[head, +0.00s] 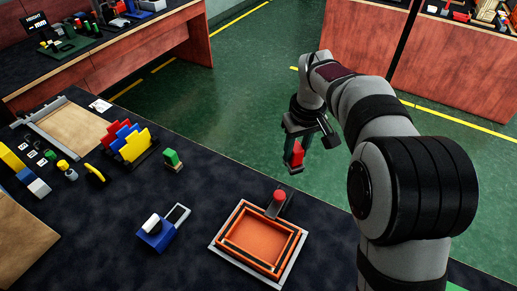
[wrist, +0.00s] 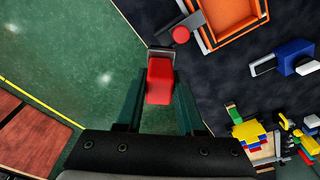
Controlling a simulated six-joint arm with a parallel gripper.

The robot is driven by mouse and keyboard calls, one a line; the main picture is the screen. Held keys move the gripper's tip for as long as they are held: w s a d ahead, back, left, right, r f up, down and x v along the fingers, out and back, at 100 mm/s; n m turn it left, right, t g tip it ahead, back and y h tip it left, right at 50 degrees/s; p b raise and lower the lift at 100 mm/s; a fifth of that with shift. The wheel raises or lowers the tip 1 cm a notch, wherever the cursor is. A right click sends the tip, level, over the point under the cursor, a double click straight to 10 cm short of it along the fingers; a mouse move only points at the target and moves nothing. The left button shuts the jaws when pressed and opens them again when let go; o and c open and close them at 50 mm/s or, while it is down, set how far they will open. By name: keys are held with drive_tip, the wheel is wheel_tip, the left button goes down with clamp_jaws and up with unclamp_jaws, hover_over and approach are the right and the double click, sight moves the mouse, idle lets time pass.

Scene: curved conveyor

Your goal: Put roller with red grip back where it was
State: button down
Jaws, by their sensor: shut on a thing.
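My gripper (head: 296,150) is shut on the roller with red grip (head: 296,158), out past the table's edge above the green floor. In the wrist view, the red grip (wrist: 159,82) sits between the two dark green fingers. A grey and dark end of the roller shows beyond the grip, pointing away from my gripper. A second red piece, a round knob (head: 278,196) on a dark plate, stands beside the orange tray (head: 240,262); it also shows in the wrist view (wrist: 181,34). I cannot tell where the roller stood before.
A blue tool with a white roller (head: 153,226) lies left of the tray, near a dark pad. Behind are a green block (head: 172,157), a rack of coloured pieces (head: 128,143) and a wooden board (head: 66,126). The dark tabletop (head: 215,205) is clear between them.

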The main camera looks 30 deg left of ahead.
drive_tip(key=s+a+f+n, duration=0.1)
drive_tip(key=s+a+f, duration=0.1)
drive_tip(key=a+f, duration=0.3)
drive_tip(key=s+a+f+n, duration=0.1)
drive_tip(key=s+a+f, duration=0.2)
drive_tip(key=a+f, duration=0.2)
drive_tip(key=s+a+f+n, duration=0.1)
drive_tip(key=a+f, duration=0.4)
drive_tip(key=a, duration=0.5)
drive_tip(key=shift+s+a+f, duration=0.15)
drive_tip(key=shift+s+a, duration=0.15)
drive_tip(key=shift+s, duration=0.5)
drive_tip(key=shift+f, duration=0.2)
drive_tip(key=c, duration=0.5)
unclamp_jaws()
drive_tip(key=shift+f, duration=0.15)
